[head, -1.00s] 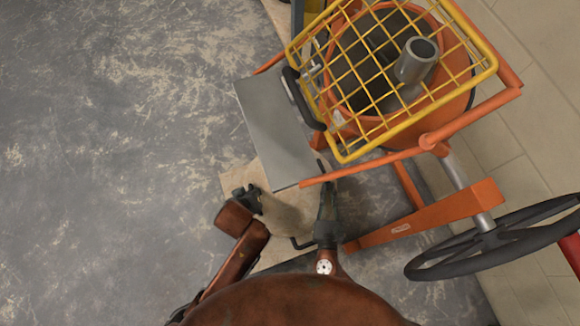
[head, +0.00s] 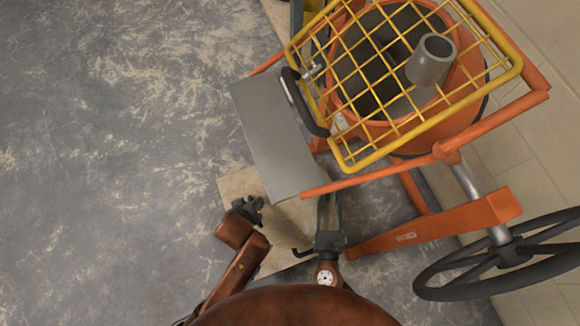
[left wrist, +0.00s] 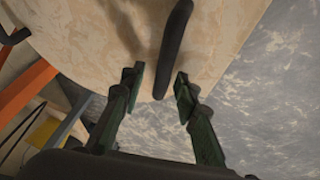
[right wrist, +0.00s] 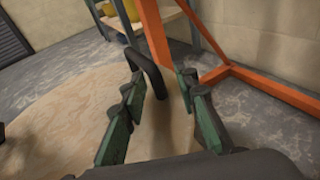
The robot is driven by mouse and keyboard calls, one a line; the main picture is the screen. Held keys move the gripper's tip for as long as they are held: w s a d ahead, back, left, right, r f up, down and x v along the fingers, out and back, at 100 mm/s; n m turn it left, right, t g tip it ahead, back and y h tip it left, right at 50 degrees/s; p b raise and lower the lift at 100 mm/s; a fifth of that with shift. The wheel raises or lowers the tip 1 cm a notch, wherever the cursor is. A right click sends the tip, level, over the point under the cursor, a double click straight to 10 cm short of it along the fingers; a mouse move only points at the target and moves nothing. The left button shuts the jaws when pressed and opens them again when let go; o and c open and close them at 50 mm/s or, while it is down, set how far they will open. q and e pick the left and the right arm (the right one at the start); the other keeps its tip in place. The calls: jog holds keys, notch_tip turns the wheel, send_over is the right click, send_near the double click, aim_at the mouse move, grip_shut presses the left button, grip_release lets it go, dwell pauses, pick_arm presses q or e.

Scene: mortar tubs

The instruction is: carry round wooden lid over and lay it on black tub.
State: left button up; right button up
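The round wooden lid (left wrist: 110,35) is pale wood with black bar handles. In the left wrist view one handle (left wrist: 173,48) stands ahead of my left gripper (left wrist: 158,84), whose fingers are apart with a gap around its near end. In the right wrist view the lid (right wrist: 80,105) lies to the left, and a bent black handle (right wrist: 152,68) rises just beyond my right gripper (right wrist: 160,88), whose fingers are apart. In the head view my left gripper (head: 250,208) and right gripper (head: 328,205) are on either side of pale wood. I cannot make out the black tub.
An orange mixer with a yellow grid guard (head: 350,75) stands at the upper right, with a grey plate (head: 270,135) on its near side. A black handwheel (head: 500,275) is at the lower right. The grey floor (head: 100,150) at the left is clear.

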aim_at(327, 224)
pick_arm(q)
jog(key=shift+r, duration=0.15)
pick_arm(e)
jog(key=shift+s+a, duration=0.1)
jog(key=shift+s, duration=0.15)
jog(key=v, duration=0.7)
pick_arm(q)
jog(key=v, duration=1.1)
jog(key=shift+s+r, duration=0.15)
jog(key=shift+r, duration=0.15)
jog(key=shift+a, duration=0.1)
